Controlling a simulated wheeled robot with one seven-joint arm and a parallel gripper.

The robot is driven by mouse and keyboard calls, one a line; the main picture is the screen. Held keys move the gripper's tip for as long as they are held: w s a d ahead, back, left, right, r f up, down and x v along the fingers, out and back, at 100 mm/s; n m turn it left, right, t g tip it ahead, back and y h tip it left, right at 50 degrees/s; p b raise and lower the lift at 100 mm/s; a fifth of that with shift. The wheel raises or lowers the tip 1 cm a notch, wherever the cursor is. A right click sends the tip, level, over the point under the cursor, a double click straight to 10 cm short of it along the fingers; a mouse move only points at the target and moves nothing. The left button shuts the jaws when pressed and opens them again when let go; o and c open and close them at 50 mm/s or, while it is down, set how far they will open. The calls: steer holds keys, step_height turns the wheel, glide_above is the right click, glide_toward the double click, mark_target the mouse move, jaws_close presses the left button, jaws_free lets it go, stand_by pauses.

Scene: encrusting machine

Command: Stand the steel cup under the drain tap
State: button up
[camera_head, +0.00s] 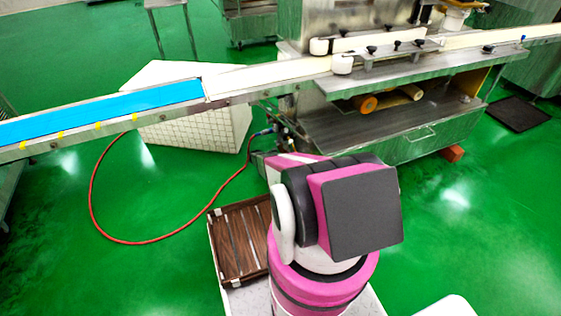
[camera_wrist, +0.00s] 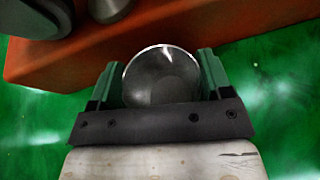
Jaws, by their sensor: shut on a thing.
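In the wrist view, my gripper (camera_wrist: 160,66) is shut on the steel cup (camera_wrist: 160,84), with one green finger on either side of it. The cup is round, shiny and grey, and I look at its rim and into its hollow. It is held close to the red-orange block (camera_wrist: 225,32); I cannot tell whether they touch or whether the cup rests on the floor. I cannot make out the drain tap for certain in either view. In the head view, my arm hides my gripper and the cup.
The steel encrusting machine (camera_head: 385,130) stands ahead, with a blue conveyor belt (camera_head: 100,112) to its left. A red hose (camera_head: 92,190) loops over the green floor. A brown slatted crate (camera_head: 238,245) is beside my arm. A grey cylinder (camera_wrist: 108,8) and a dark round part (camera_wrist: 40,15) are beyond the cup.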

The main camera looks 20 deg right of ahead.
steer(key=shift+f, duration=0.1)
steer(key=o, duration=1)
steer(key=shift+r, duration=0.2)
steer(key=v, duration=1.2)
